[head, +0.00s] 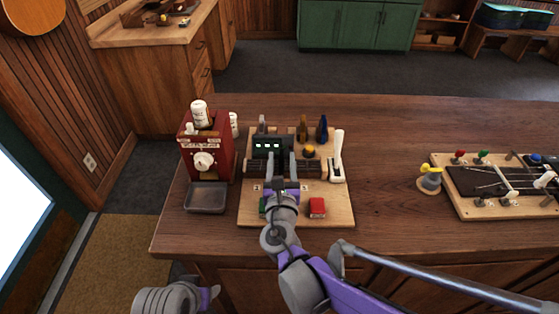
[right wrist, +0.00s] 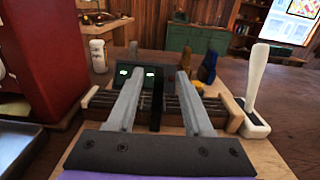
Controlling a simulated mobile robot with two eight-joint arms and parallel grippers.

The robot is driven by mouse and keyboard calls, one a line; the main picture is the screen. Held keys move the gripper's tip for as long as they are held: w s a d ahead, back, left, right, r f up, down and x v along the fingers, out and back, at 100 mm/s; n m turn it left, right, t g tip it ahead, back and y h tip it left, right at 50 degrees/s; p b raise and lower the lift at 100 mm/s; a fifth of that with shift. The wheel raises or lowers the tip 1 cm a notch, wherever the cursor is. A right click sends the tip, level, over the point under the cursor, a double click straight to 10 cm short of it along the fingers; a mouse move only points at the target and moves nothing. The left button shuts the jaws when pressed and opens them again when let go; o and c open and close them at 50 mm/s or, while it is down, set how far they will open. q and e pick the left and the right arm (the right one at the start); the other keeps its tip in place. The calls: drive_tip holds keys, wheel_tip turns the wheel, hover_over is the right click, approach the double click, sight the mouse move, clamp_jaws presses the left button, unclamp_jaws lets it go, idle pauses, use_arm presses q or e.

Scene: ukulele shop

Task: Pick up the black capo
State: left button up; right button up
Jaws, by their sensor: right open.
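The black capo (right wrist: 157,100) stands upright on a short dark fretboard (right wrist: 185,112) in the right wrist view, between the two fingers of my right gripper (right wrist: 158,75). The gripper is open, with a visible gap on both sides of the capo. In the head view my right gripper (head: 281,156) reaches forward over the fretboard (head: 310,168) on the wooden board; the capo is hard to make out there between the fingers. My left arm (head: 205,296) shows only in part at the lower left, and its finger state is unclear.
A dark box with green lights (head: 270,144) stands behind the fretboard. A white lever (head: 337,155) is at the right, a red machine (head: 205,150) and grey tray (head: 206,197) at the left. The counter (head: 385,185) is clear between the boards.

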drive_tip(key=w, duration=0.6)
drive_tip(key=shift+r+p, duration=0.1)
drive_tip(key=shift+p, duration=0.25)
drive_tip(key=shift+s, duration=0.1)
clamp_jaws()
